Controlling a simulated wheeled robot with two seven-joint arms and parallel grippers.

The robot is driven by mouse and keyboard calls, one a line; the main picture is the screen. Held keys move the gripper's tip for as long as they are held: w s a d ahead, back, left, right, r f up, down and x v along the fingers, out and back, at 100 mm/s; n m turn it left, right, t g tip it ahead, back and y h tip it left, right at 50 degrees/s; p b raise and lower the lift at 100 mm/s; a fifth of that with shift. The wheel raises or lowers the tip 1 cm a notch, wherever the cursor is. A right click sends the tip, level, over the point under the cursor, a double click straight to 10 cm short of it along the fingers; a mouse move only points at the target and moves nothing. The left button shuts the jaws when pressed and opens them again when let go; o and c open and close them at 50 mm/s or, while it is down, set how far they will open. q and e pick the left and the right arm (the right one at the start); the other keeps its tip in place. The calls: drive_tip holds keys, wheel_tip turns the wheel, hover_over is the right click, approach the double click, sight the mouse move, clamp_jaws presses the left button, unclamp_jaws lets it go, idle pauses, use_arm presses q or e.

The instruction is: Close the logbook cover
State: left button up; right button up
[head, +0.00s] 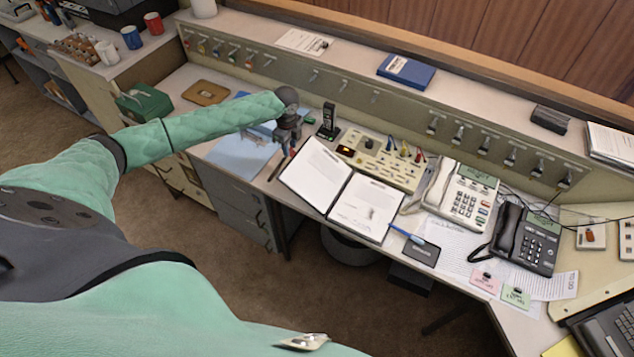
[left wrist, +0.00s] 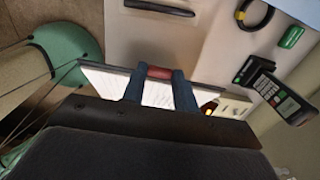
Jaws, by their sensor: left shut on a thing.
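The logbook lies open on the desk in the head view, with its left side, the cover side (head: 314,172), and its right page (head: 366,207) both facing up. My left gripper (head: 290,149) is at the upper left edge of the cover side. In the left wrist view my left gripper (left wrist: 158,80) has its two blue fingers shut on a small red piece at the edge of the logbook (left wrist: 105,80), apparently a tab on the cover. White pages show between and beside the fingers. My right gripper is in neither view.
A black handset (head: 328,121) stands just behind the logbook, beside a control panel (head: 384,158). A corded phone (head: 463,194) and a dark phone (head: 525,238) stand to the right. A blue folder (head: 240,155) lies left of my gripper. The desk's front edge is close.

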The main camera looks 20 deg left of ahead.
use_arm(q)
drive_tip(key=shift+d+r, duration=0.65)
drive_tip(key=shift+r, duration=0.3)
drive_tip(key=shift+d+r, duration=0.65)
drive_tip(key=shift+r, duration=0.3)
drive_tip(key=d+r, duration=0.4)
drive_tip(key=d, duration=0.4)
drive_tip(key=s+d+r, duration=0.1)
drive_tip(key=d+r, duration=0.3)
drive_tip(key=d, duration=0.3)
drive_tip(key=shift+s+d+r, duration=0.2)
drive_tip(key=shift+d, duration=0.2)
idle(0.6)
drive_tip(key=shift+d, duration=0.1)
drive_tip(key=d+f, duration=0.2)
drive_tip(key=d, duration=1)
drive_tip(key=shift+s+d, duration=0.2)
drive_tip(key=shift+s, duration=0.25)
idle(0.8)
